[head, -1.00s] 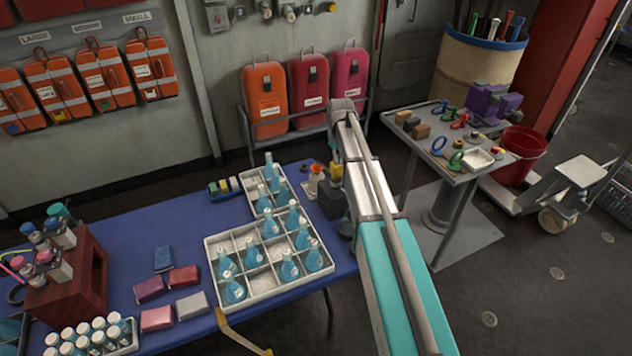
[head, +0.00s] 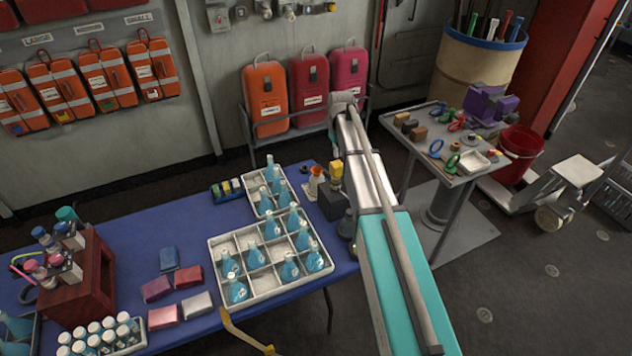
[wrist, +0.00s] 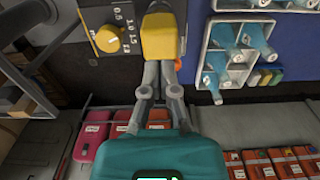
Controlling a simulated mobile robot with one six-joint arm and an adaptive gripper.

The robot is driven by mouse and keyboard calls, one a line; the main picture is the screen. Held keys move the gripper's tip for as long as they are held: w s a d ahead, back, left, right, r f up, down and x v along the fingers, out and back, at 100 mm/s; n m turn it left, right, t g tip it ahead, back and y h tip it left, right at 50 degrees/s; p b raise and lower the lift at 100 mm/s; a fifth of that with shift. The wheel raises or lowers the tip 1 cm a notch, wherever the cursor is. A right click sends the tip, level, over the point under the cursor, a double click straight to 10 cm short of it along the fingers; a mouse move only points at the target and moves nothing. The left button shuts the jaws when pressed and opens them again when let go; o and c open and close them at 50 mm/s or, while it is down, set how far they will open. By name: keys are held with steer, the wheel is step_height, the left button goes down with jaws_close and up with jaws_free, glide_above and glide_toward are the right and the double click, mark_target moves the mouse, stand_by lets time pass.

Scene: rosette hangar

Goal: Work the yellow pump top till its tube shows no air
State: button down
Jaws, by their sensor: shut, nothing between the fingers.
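The yellow pump top (head: 336,169) sits on a dark grey box (head: 331,204) at the right end of the blue table. In the wrist view the yellow top (wrist: 164,38) is a blocky cap beside a dial panel. My gripper (wrist: 165,68) is shut and empty. Its fingertips are at the near edge of the yellow top in that view; I cannot tell whether they touch it. In the head view my arm hides the fingers. I cannot make out the pump's tube or any air in it.
A yellow dial knob (wrist: 108,39) with a printed scale is next to the pump top. A white bottle with an orange top (head: 316,181) stands close to the left. Blue bottles stand in a divided tray (head: 215,262). A tool cart (head: 478,182) is to the right.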

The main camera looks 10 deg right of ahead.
steer(key=shift+r+p, duration=2.35)
steer(key=shift+r, duration=0.2)
steer(key=shift+r+p, duration=0.35)
steer(key=shift+f, duration=0.15)
step_height(320, 180, down, 6)
steer(key=b, duration=0.6)
steer(key=shift+f+b, duration=0.2)
steer(key=shift+b, duration=0.15)
